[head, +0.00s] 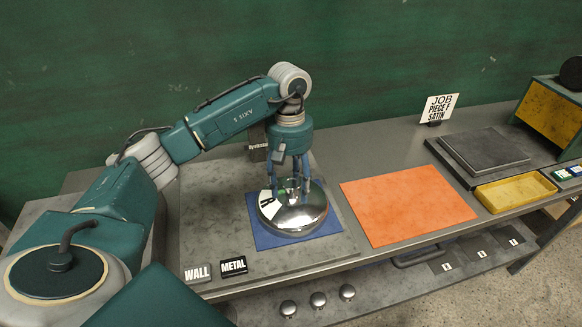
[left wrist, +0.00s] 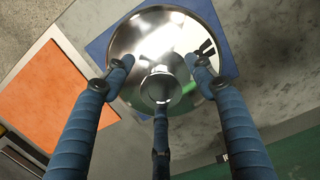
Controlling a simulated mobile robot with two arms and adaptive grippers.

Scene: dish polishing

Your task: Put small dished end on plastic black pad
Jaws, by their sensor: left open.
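A large shiny domed metal piece (head: 304,216) with a white patch lettered "R" lies on a blue mat (head: 262,241). On its top is a small round shiny metal piece (left wrist: 160,88); I cannot tell whether it is the small dished end or part of the dome. My left gripper (head: 291,193) points down over the dome, its three blue fingers spread open around the small piece; in the left wrist view one finger (left wrist: 161,125) is close to it. A flat black pad (head: 485,149) lies at the right of the bench. My right gripper is not in view.
An orange mat (head: 407,204) lies bare between the dome and the black pad. A yellow tray (head: 515,191) stands in front of the pad, a "JOB PIECE F SATIN" sign (head: 439,108) behind. "WALL" and "METAL" blocks (head: 233,266) sit at the front edge. Small shiny knobs (head: 318,299) show below.

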